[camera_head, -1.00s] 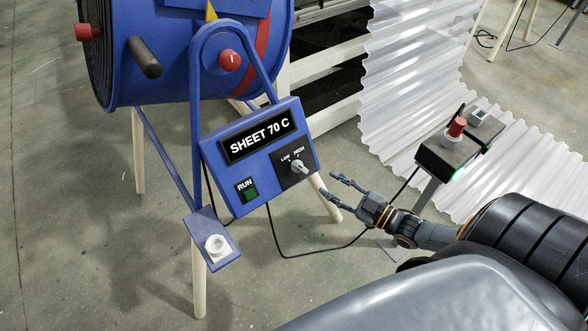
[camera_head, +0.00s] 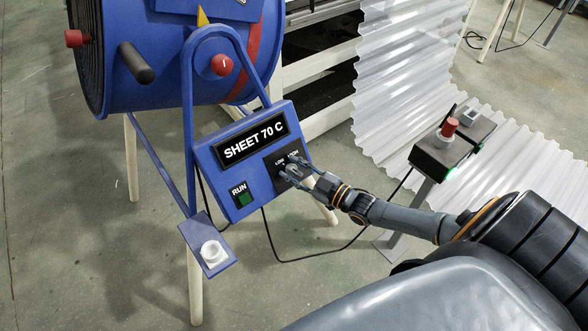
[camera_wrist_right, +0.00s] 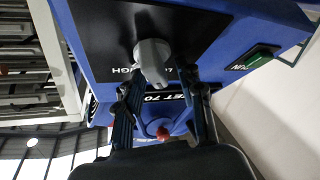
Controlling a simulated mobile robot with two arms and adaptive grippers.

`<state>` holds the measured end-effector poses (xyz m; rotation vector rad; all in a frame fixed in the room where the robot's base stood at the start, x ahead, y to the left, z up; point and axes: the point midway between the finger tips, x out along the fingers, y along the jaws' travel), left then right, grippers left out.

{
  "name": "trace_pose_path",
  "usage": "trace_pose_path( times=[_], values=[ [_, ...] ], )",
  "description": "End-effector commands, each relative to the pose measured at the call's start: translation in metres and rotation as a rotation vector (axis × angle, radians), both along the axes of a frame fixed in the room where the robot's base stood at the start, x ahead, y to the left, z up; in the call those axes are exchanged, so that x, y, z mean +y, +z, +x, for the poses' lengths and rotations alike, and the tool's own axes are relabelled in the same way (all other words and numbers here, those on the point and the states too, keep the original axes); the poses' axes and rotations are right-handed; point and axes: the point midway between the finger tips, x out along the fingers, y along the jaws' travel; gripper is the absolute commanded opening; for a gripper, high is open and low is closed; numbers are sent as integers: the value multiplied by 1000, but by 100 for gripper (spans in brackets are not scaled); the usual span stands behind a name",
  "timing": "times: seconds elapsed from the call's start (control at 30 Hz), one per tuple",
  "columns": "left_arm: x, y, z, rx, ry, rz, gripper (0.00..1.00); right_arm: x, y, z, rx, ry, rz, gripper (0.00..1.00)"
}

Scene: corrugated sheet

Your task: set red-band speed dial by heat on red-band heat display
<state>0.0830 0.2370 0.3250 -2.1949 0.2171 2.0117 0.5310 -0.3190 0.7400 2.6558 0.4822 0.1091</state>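The blue heater with a red band (camera_head: 262,50) has a tilted control panel whose heat display (camera_head: 254,139) reads "SHEET 70 C". The speed dial, marked LOW and HIGH, is mostly hidden by my right gripper (camera_head: 289,167) in the head view. In the right wrist view its grey knob (camera_wrist_right: 152,60) shows between and just beyond the two fingertips. My right gripper (camera_wrist_right: 160,84) is open, one finger on each side of the knob. I cannot tell whether they touch it. My left gripper is not in view.
A green RUN button (camera_head: 243,198) is on the same panel. A white knob (camera_head: 213,252) sits on a small blue plate below. A black box with a red button (camera_head: 450,127) stands on a post at right, before clear corrugated sheets (camera_head: 395,85).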

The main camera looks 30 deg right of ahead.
Motion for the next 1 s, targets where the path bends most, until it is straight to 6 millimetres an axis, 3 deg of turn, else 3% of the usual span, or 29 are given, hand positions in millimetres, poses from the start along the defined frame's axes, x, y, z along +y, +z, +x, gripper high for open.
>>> trace_pose_path(
  times=[0.03,0.2,0.63,1.0],
  values=[
    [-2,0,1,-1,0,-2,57,0,0,0,0,0,0,32],
    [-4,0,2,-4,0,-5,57,0,0,0,0,0,0,0],
    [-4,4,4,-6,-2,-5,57,0,1,0,4,-26,46,0],
    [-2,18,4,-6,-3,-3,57,-3,3,0,22,-162,279,0]
  ],
)
